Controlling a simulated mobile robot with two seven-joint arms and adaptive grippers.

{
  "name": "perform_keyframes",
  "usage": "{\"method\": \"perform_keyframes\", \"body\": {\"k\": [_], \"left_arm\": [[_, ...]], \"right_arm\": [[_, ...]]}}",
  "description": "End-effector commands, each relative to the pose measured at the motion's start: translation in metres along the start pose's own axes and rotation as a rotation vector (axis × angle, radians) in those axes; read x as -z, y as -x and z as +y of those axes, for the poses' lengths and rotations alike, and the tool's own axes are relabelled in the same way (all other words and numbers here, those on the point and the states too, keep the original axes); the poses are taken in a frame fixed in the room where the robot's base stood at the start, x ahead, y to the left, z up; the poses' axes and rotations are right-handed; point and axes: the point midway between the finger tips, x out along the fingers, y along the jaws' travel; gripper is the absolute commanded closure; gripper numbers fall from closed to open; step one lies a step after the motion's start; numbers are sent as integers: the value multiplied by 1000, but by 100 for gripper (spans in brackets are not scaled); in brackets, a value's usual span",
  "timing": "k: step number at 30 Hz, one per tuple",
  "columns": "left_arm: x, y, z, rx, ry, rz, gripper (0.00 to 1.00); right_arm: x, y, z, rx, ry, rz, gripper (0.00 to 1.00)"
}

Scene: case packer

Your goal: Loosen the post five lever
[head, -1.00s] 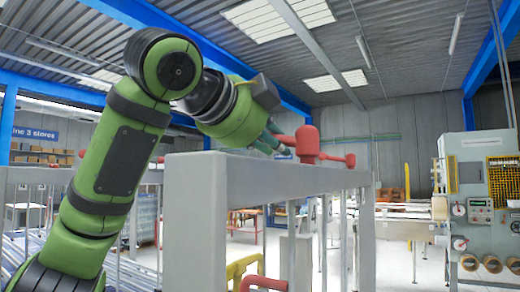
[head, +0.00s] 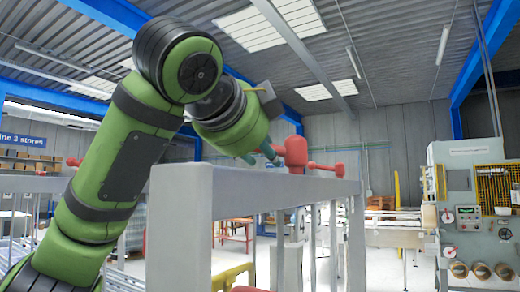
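A red lever (head: 297,152) stands on the top rail of a pale grey frame (head: 215,180) in the middle of the head view. It has a thick upright hub and a thin arm with a knob (head: 338,170) reaching right. Which post number it is cannot be read. My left gripper (head: 262,154) comes down from the upper left, with its dark teal fingertips close to the left side of the hub. Whether they touch it, and how wide they are apart, cannot be told. My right gripper is not in view.
Another red knob (head: 73,162) shows at the far left. A yellow part (head: 232,277) sits low behind the frame's near post. A grey machine cabinet (head: 468,205) with dials stands at the right. Open floor shows behind the frame.

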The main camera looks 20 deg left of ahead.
Motion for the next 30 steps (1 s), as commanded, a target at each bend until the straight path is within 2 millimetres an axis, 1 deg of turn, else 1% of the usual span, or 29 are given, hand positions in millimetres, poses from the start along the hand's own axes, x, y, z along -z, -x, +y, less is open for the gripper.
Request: {"method": "perform_keyframes", "body": {"k": [7, 11, 14, 21, 24, 27, 30], "left_arm": [[0, 0, 0, -1, -1, 1, 63], [0, 8, -1, 2, -1, 1, 63], [0, 24, -1, 3, -1, 2, 63], [0, 77, -2, 6, -1, -1, 63], [-1, 95, -1, 3, -1, -2, 63], [-1, 108, -1, 2, -2, -2, 63], [0, 115, 0, 0, -1, -1, 63]], "right_arm": [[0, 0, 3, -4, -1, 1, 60], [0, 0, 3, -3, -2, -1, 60], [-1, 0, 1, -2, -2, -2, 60], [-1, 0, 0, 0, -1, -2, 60], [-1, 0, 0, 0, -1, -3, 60], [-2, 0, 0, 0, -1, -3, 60], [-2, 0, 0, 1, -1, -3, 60]]}}
